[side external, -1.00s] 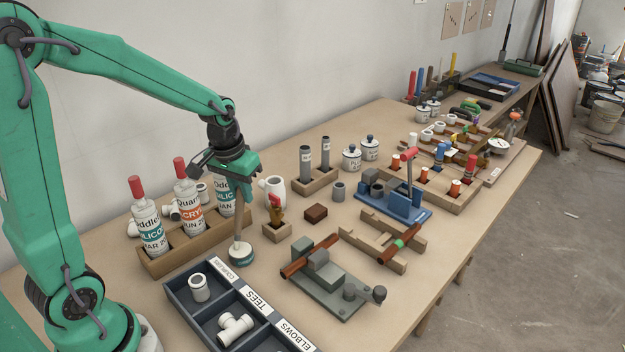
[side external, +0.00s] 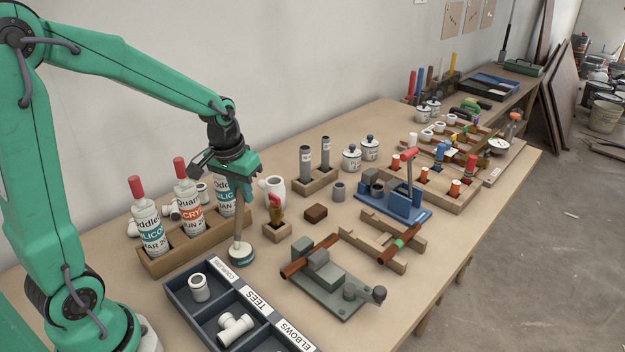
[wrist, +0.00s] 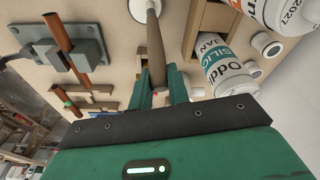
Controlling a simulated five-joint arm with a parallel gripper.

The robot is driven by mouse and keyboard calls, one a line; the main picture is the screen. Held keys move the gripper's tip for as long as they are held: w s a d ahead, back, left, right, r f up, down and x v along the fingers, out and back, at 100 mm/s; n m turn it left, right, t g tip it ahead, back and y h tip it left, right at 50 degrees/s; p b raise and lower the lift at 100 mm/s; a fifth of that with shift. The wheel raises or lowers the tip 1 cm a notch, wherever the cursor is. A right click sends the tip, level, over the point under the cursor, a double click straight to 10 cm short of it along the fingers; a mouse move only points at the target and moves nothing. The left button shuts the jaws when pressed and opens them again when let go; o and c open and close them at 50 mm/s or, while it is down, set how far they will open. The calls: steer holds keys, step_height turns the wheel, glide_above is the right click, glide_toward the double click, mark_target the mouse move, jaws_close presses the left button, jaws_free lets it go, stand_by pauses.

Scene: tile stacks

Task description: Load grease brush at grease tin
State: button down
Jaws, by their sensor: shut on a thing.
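My gripper (side external: 240,188) is shut on the grease brush (side external: 239,224), which has a grey-brown handle and hangs almost upright below the jaws. In the wrist view the brush (wrist: 156,48) runs from between the green fingers (wrist: 158,88) towards a round white tin. The grease tin (side external: 241,259) is a low, round tin with a dark teal side and pale top, standing on the bench. The brush's lower end meets the tin's top; the bristles are not clearly visible, so I cannot tell how deep they are.
A wooden rack (side external: 190,256) of sealant cartridges stands close left of the tin. A dark compartment tray (side external: 178,294) with white fittings lies in front. A grey clamp fixture (side external: 330,290) with a copper pipe is to the right. A wooden block (side external: 277,232) holds a red-handled tool behind.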

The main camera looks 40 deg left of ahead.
steer(key=shift+r, duration=3.5)
